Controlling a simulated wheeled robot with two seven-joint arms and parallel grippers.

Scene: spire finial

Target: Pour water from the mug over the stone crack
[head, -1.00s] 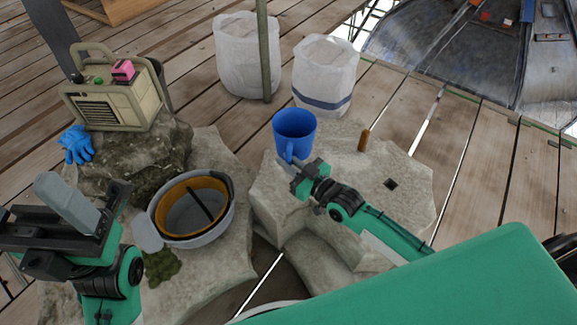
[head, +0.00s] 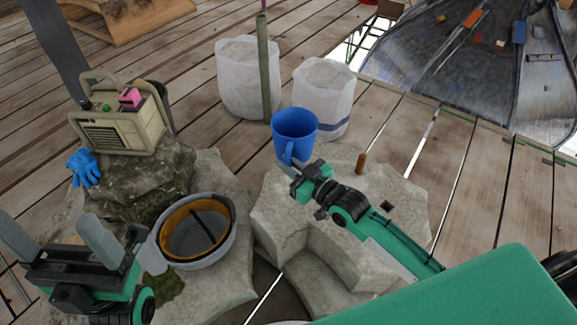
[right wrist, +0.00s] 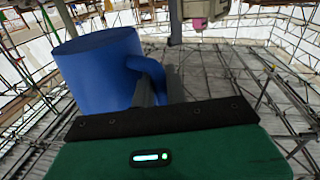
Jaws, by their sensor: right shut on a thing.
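The blue mug (head: 295,124) is at the far edge of the right pale stone (head: 335,215), in front of the white bags, its mouth facing up. My right gripper (head: 292,168) is shut on its handle; the right wrist view shows the mug (right wrist: 98,75) with its handle between the fingers (right wrist: 160,88). I cannot see whether it holds water, nor whether it touches the stone. I cannot make out a crack clearly; a small dark square hole (head: 387,206) shows in the stone top. My left gripper (head: 58,243) is open and empty at lower left.
A grey bucket (head: 230,240) with an orange inner rim stands on the left stone. A beige machine (head: 118,125) and blue glove (head: 83,167) rest on the darker rock. Two white bags (head: 250,85) (head: 322,90) and a green pole (head: 264,75) stand behind the mug. A brown peg (head: 361,163) stands on the right stone.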

